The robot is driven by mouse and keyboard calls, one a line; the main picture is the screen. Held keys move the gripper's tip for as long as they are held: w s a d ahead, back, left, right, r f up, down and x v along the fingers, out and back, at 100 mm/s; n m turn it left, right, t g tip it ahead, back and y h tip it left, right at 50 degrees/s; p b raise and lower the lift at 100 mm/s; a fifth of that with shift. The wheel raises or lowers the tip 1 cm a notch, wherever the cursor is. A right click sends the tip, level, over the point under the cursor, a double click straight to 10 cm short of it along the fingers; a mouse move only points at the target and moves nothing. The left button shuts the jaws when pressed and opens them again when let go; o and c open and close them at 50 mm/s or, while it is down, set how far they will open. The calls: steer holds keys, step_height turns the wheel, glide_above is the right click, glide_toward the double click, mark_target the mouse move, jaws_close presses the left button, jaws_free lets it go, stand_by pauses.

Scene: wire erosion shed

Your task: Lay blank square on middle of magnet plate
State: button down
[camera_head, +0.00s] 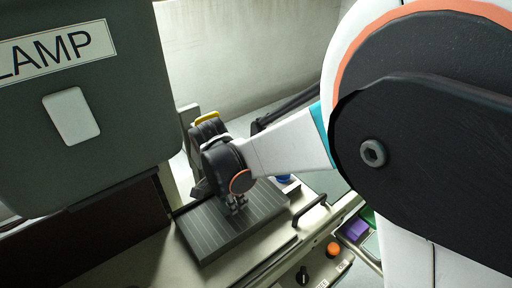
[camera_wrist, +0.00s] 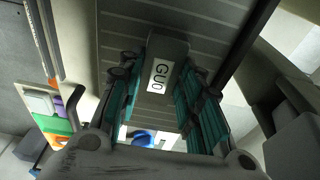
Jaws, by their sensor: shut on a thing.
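The magnet plate (camera_head: 225,235) is a dark grey striped slab on the bench at lower middle in the head view; its stripes also fill the upper part of the wrist view (camera_wrist: 120,35). My gripper (camera_head: 238,205) is over the plate, near its middle. In the wrist view, the teal-padded fingers of my gripper (camera_wrist: 165,72) are shut on the blank (camera_wrist: 170,48), a dark grey block with a white label reading "GU0". The blank is in front of the plate there; whether it touches the plate I cannot tell. In the head view the blank is mostly hidden by my gripper.
A large dark cabinet (camera_head: 110,120) labelled "LAMP" stands close at left. A dark handle (camera_head: 309,212), an orange button (camera_head: 333,249) and a black knob (camera_head: 302,275) are on the bench front at right. A small blue thing (camera_head: 284,178) is behind the plate.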

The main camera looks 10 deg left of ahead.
mark_target(226, 206)
steer(key=shift+f, duration=0.8)
steer(key=shift+f+b, duration=0.25)
steer(key=shift+b, duration=0.05)
steer(key=c, duration=1.1)
jaws_free()
steer(key=shift+r, duration=0.1)
steer(key=r+p, duration=0.1)
steer(key=r, duration=0.3)
steer(key=s+r+p, duration=0.1)
steer(key=r, duration=0.3)
steer(key=a+r+p, duration=0.1)
steer(key=r, duration=0.3)
steer(key=shift+s+r, duration=0.1)
steer(key=shift+s, duration=0.2)
steer(key=shift+w, duration=0.1)
